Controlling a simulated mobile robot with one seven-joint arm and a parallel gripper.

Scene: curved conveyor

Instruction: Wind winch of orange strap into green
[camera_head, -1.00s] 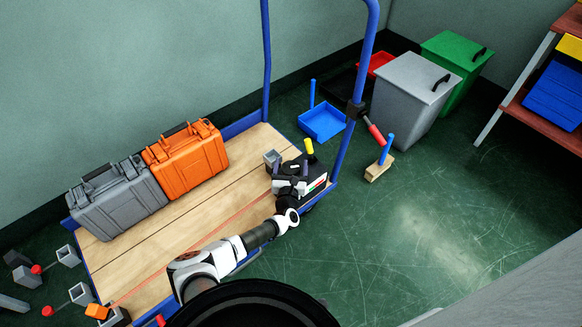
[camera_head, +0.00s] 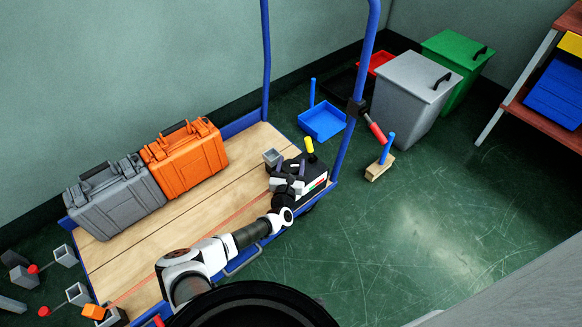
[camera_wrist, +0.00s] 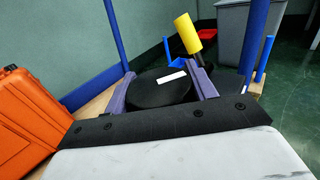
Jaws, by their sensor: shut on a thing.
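The winch (camera_head: 314,170) is a black box at the right end of the cart deck, with a small strip of green, red and white on its side. A yellow handle (camera_head: 310,146) stands up from it and also shows in the wrist view (camera_wrist: 187,32). My gripper (camera_head: 287,175) is at the winch. In the wrist view its purple fingers stand on either side of a round black part (camera_wrist: 158,92) with a white mark, shut on it. The thin orange strap (camera_head: 225,222) runs along the deck from an orange piece (camera_head: 94,311) toward the winch. The strap's end at the winch is hidden.
A grey case (camera_head: 115,200) and an orange case (camera_head: 186,162) stand on the wooden cart deck (camera_head: 205,212). Blue cart rails rise beyond the winch. A blue tray (camera_head: 322,123), a grey bin (camera_head: 410,95) and a green bin (camera_head: 455,55) stand behind on the floor.

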